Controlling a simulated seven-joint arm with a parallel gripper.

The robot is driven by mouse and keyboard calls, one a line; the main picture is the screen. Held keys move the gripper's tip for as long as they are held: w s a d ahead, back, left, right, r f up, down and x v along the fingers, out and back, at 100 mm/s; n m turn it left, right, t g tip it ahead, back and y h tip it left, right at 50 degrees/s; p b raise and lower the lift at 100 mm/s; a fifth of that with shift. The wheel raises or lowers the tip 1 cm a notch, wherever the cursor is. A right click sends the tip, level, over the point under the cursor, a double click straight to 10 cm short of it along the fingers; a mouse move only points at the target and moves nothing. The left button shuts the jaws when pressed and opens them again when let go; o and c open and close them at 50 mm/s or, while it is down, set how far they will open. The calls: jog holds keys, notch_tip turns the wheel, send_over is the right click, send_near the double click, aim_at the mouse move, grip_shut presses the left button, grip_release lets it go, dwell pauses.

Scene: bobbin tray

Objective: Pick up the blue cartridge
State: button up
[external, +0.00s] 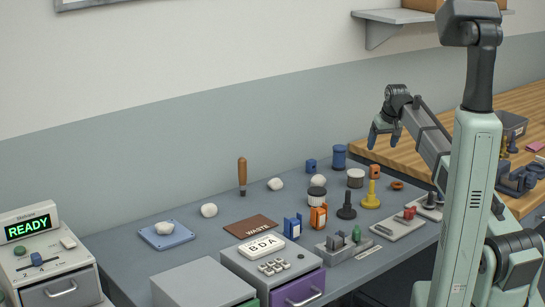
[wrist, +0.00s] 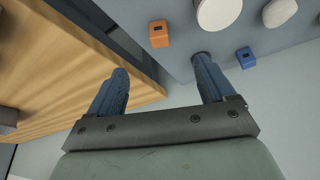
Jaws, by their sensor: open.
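Two blue things could be the blue cartridge. A small blue block (external: 311,165) with a dark slot sits at the back of the bench, and it also shows in the wrist view (wrist: 245,57) to the right of my right finger. A blue piece with a white face (external: 292,227) stands upright near the front, beside a similar orange piece (external: 318,217). My gripper (external: 385,137) is open and empty, high above the bench's back right edge. In the wrist view its fingers (wrist: 160,67) are spread apart, touching nothing that I can make out.
A blue cylinder (external: 339,155), a cream-sided jar (external: 355,178) and a small orange block (external: 374,171) stand near the small blue block. White lumps (external: 275,184) lie along the back. Black and yellow knobs (external: 371,195) stand further forward. A wooden counter (external: 400,160) adjoins at right.

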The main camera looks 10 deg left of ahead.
jog(key=n, duration=0.2)
send_near(340, 147)
jog(key=shift+y, duration=0.3)
jog(key=x, duration=0.7)
jog(key=shift+w+d+f, duration=0.1)
jog(key=shift+d+f, duration=0.15)
jog(key=shift+d, duration=0.05)
jog(key=shift+x, duration=2.8)
jog(key=shift+c, duration=0.5)
jog(key=c, duration=1.1)
